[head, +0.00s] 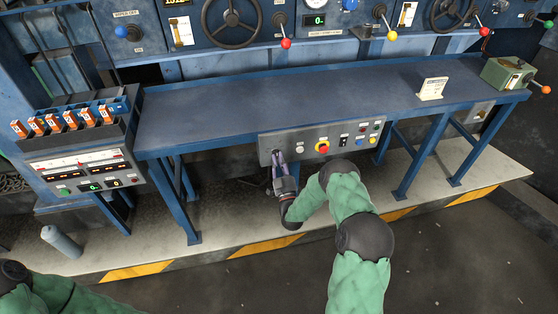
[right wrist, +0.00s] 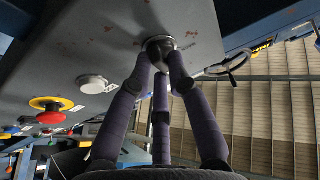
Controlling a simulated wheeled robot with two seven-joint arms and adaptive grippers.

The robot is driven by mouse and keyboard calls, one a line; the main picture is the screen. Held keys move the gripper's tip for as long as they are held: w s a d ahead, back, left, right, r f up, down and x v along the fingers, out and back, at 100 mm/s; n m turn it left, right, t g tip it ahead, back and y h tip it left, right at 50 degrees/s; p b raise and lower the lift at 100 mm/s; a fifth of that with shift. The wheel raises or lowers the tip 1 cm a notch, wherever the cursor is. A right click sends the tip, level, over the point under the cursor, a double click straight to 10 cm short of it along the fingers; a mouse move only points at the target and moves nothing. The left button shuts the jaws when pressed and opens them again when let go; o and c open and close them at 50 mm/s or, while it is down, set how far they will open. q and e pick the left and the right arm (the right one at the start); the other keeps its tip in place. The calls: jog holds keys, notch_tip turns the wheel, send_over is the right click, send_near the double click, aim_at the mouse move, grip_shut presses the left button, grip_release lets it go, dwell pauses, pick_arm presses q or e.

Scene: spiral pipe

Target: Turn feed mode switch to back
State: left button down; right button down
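A grey control panel (head: 302,146) hangs under the front edge of the blue bench. My right gripper (head: 278,157) is at the panel's left end. In the right wrist view the fingertips of my right gripper (right wrist: 161,62) close in around a small dark round knob (right wrist: 160,41) on the panel face, apparently the feed mode switch. Its label cannot be read and its pointer position is hidden by the fingers. In the head view the gripper covers the knob. My left arm shows only at the lower left corner; its gripper is out of view.
Right of the gripper, the panel carries a red mushroom button on yellow (head: 322,147) and several small buttons. A white round button (right wrist: 91,82) is close by in the wrist view. Blue bench legs (head: 421,150) stand below. A grey cylinder (head: 61,241) is at the left.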

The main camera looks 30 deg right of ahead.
jog(key=shift+d+r+n, duration=0.1)
jog(key=shift+r+n, duration=0.05)
jog(key=shift+n, duration=0.25)
jog(key=n+y+b, duration=0.1)
jog(key=n+y, duration=0.1)
jog(key=n, duration=0.2)
jog(key=n+y+b, duration=0.2)
jog(key=n, duration=0.2)
jog(key=r+n+y+b, duration=0.1)
jog(key=n+y+b, duration=0.1)
jog(key=n, duration=0.3)
jog(key=shift+d+y, duration=0.15)
jog(key=shift+y, duration=0.15)
jog(key=shift+n, duration=0.3)
jog(key=c, duration=1.2)
grip_release()
jog(key=shift+w, duration=0.1)
jog(key=shift+g, duration=0.3)
jog(key=shift+f, duration=0.1)
